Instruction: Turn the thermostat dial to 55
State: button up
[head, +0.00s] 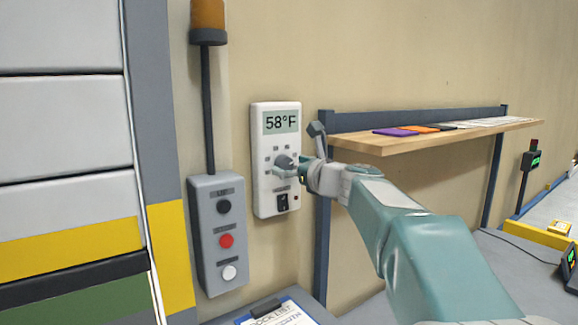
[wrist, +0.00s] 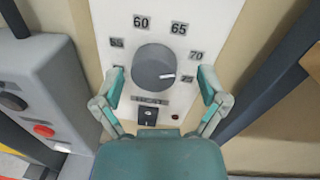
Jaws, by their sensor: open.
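The white thermostat (head: 262,190) is on the wall, and its display (head: 281,122) reads 58°F. Its round grey dial (wrist: 150,62) has a white pointer mark on its lower right side, toward the 75 label. Labels 60, 65, 70 and 75 are readable; one at upper left looks like 55, and a lower left one is partly covered by a finger. My gripper (wrist: 162,80) is open, with one finger on each side of the dial and a visible gap to it. In the head view, my gripper (head: 303,168) partly covers the dial (head: 284,162).
A grey box (head: 208,205) with black, red and white buttons stands left of the thermostat. A blue post (head: 322,240) and wooden shelf (head: 430,137) are at the right. A clipboard (head: 276,316) lies below.

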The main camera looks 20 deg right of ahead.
jog(key=shift+a, duration=0.4)
jog(key=shift+c, duration=0.6)
jog(key=c, duration=1)
jog(key=shift+n, duration=0.3)
